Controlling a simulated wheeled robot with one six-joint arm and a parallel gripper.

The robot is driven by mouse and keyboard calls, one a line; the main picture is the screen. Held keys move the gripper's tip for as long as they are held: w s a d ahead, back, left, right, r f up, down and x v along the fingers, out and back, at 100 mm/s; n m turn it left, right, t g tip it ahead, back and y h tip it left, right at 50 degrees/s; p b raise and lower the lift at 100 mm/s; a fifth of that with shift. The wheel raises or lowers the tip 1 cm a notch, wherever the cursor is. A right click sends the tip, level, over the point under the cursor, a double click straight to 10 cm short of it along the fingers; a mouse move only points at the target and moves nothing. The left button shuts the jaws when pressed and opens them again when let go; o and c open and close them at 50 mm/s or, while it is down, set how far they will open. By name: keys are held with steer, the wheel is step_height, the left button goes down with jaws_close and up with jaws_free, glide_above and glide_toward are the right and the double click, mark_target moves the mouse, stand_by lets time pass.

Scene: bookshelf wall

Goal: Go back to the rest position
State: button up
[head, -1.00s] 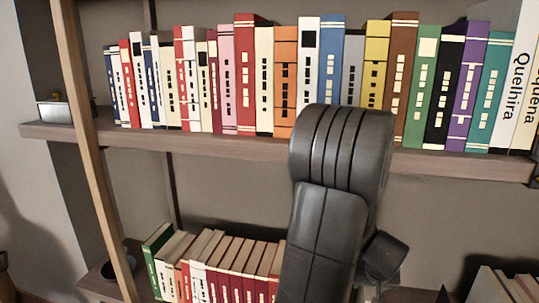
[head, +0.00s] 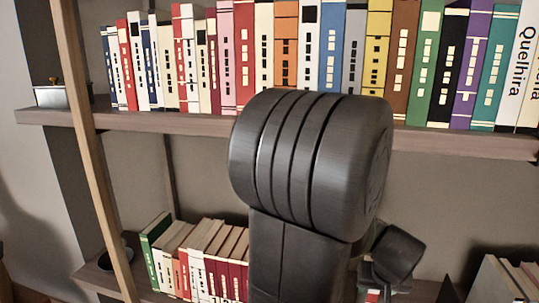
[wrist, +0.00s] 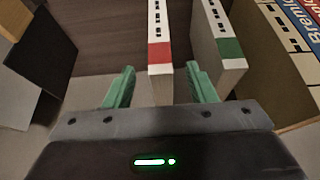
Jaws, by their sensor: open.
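My gripper (wrist: 160,88) shows in the wrist view with its two green fingers apart. A white book with a red band (wrist: 160,50) appears between the fingers, and a white book with a green band (wrist: 221,45) stands by the right finger. I cannot tell how far the books reach between the fingers, and I see no grip on either one. In the head view my dark arm fills the lower middle and hides most of the gripper.
The upper shelf (head: 180,122) holds a long row of upright books and a small metal box (head: 50,96) at the left. Lower-shelf books (head: 200,255) stand left of my arm, others (head: 500,280) at the right. A wooden upright (head: 88,170) stands at the left.

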steer(key=shift+s+a+r, duration=0.1)
steer(key=shift+s+a, duration=0.1)
steer(key=shift+s, duration=0.7)
steer(key=shift+s+a, duration=0.25)
steer(key=shift+s, duration=0.6)
steer(key=shift+s+a+r, duration=0.1)
steer(key=shift+s+a, duration=0.1)
steer(key=shift+s, duration=0.7)
steer(key=shift+a, duration=0.1)
